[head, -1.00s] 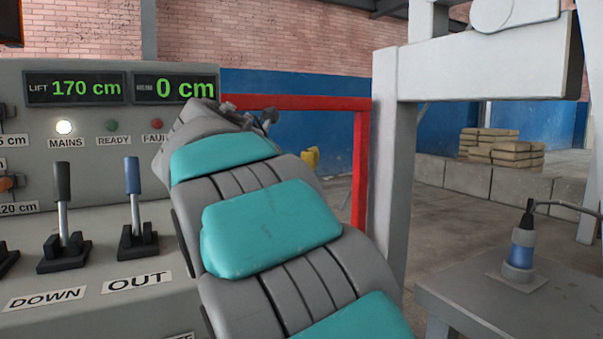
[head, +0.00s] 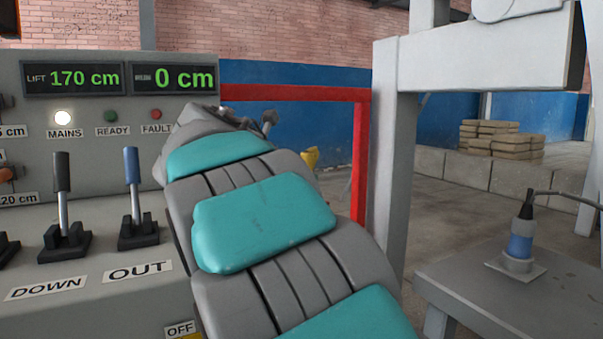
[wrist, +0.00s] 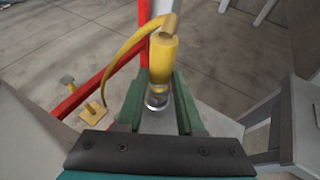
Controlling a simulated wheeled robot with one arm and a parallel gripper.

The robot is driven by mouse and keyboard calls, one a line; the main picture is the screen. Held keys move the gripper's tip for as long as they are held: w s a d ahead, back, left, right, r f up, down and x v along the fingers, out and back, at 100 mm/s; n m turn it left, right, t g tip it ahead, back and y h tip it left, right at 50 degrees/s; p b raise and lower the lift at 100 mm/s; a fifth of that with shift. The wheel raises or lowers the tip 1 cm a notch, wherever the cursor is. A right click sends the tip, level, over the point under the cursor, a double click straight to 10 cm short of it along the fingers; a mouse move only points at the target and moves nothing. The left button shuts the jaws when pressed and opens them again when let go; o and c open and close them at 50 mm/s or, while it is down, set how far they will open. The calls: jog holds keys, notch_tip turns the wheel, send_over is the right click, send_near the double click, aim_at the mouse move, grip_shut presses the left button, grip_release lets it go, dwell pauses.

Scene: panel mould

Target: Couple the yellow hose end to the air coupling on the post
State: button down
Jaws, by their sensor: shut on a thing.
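My gripper (wrist: 158,88) is shut on the yellow hose end (wrist: 163,58) in the wrist view, with a green finger on each side. A clear or metal ring (wrist: 157,100) shows at its lower end between the fingers. The yellow hose (wrist: 122,50) curves from its top down to the left. In the head view my arm hides most of the gripper, and a small yellow piece (head: 310,157) shows beside it, left of the red frame's upright. I cannot make out the air coupling, or whether the hose end touches it.
A red frame (head: 361,150) stands behind my arm, beside a grey upright (head: 390,150). A lever panel (head: 100,190) is at the left. A grey table (head: 480,285) with a blue device (head: 521,240) is at the right. A yellow foot-like piece (wrist: 92,110) lies low left.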

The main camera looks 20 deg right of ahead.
jog(key=shift+f, duration=0.6)
jog(key=shift+c, duration=2.2)
grip_release()
jog(key=v, duration=0.8)
jog(key=shift+d, duration=0.1)
